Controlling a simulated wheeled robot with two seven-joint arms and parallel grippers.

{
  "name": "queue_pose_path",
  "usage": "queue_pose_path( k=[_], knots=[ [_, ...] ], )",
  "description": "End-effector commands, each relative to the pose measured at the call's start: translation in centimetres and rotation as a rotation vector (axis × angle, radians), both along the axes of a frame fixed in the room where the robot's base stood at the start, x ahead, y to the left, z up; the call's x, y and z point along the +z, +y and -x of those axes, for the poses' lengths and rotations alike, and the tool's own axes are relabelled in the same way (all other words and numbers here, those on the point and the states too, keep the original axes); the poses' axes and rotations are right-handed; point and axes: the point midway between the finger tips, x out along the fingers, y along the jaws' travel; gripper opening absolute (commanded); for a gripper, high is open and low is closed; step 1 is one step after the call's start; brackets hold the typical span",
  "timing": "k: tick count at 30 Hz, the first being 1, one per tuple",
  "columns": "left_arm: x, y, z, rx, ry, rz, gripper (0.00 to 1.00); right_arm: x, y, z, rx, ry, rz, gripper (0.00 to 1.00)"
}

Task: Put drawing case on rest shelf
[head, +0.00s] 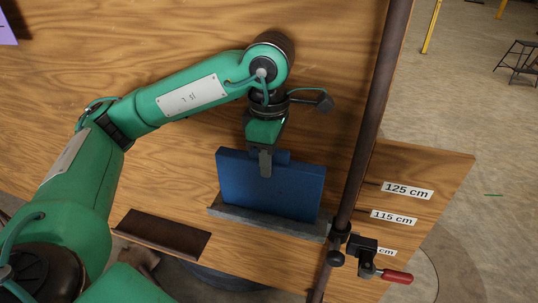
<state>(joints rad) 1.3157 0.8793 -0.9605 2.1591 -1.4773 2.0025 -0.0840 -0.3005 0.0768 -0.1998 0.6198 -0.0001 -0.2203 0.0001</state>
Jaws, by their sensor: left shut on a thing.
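The drawing case is a flat blue case (269,188) in the middle of the head view. It stands upright, leaning close to the wooden board, with its lower edge at a grey shelf ledge (270,222). Whether its full weight is on the ledge cannot be told. My left gripper (265,167) comes down from above and is shut on the case's top edge, near its middle. My right gripper is not in the view.
A second, brown empty ledge (160,234) is on the board (330,110) at lower left. A dark vertical pole (365,125) with a red-handled clamp (370,261) stands right of the case. Height labels (407,191) are beyond it. A stool (518,60) is far right.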

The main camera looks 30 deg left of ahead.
Motion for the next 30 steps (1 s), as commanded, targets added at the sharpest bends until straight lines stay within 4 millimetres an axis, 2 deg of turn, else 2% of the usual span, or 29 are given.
queue_pose_path(
  k=[11,12,15,24,27,30],
  knots=[
    [-0.3,0.0,0.0,0.000,-0.001,0.002,0.00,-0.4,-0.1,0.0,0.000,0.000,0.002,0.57],
    [-0.4,0.0,0.0,0.000,0.000,0.001,0.29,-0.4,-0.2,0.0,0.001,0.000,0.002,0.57],
    [-0.3,0.0,0.0,0.000,0.000,0.001,0.48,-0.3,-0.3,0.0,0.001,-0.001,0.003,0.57],
    [-0.2,0.0,0.0,0.000,0.000,0.001,0.49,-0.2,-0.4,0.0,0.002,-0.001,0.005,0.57],
    [0.2,0.0,0.0,0.000,0.000,0.000,0.49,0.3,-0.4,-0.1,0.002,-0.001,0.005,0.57],
    [0.8,0.0,-0.1,0.000,-0.003,0.000,0.49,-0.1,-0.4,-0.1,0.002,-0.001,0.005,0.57]
  ],
)
